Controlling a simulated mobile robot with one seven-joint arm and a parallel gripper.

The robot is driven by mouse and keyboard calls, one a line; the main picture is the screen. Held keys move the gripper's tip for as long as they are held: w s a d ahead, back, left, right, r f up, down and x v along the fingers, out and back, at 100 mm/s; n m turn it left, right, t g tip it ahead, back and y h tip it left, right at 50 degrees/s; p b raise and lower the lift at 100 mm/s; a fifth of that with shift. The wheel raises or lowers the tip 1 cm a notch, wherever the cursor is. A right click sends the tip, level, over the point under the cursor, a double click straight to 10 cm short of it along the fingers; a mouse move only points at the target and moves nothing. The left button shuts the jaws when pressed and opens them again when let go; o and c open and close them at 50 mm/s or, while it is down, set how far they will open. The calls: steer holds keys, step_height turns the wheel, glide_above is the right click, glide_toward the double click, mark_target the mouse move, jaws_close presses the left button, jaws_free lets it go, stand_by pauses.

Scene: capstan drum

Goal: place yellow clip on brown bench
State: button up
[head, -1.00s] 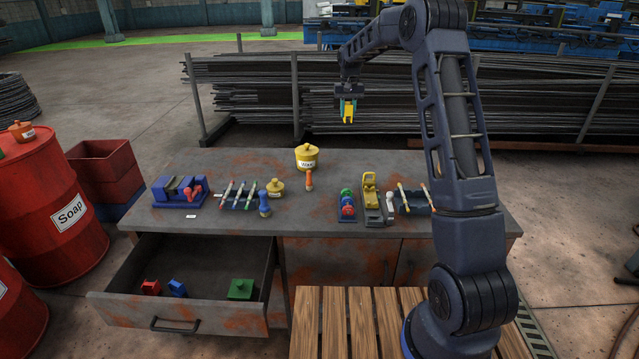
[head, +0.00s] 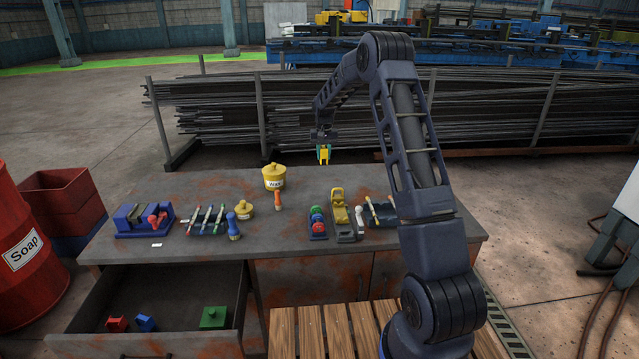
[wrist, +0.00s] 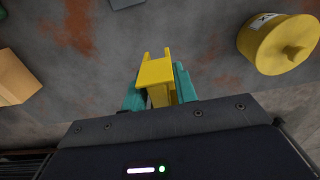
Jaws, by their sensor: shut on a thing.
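My gripper (head: 323,150) is above the far edge of the workbench, to the right of a yellow lidded pot in the head view. Its teal fingers are shut on the yellow clip (wrist: 156,72), a forked piece whose two prongs point away from the gripper. The clip also shows small in the head view (head: 323,156). The grey, rust-stained workbench (head: 290,235) lies below it. A brown slatted wooden surface (head: 335,330) is in front of the workbench, partly covered by my arm. I cannot tell which of these is the brown bench.
The yellow pot (head: 274,179) stands near the bench's back edge. A tan block (wrist: 15,78) is at the left of the wrist view. Tool racks and small parts line the bench front. An open drawer (head: 160,310) holds several blocks. A red barrel (head: 30,245) stands left.

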step_height(320, 180, down, 13)
steer(key=shift+r, duration=0.1)
stand_by(0.5)
steer(key=shift+f, duration=0.2)
steer(key=o, duration=0.9)
steer(key=shift+o, duration=0.2)
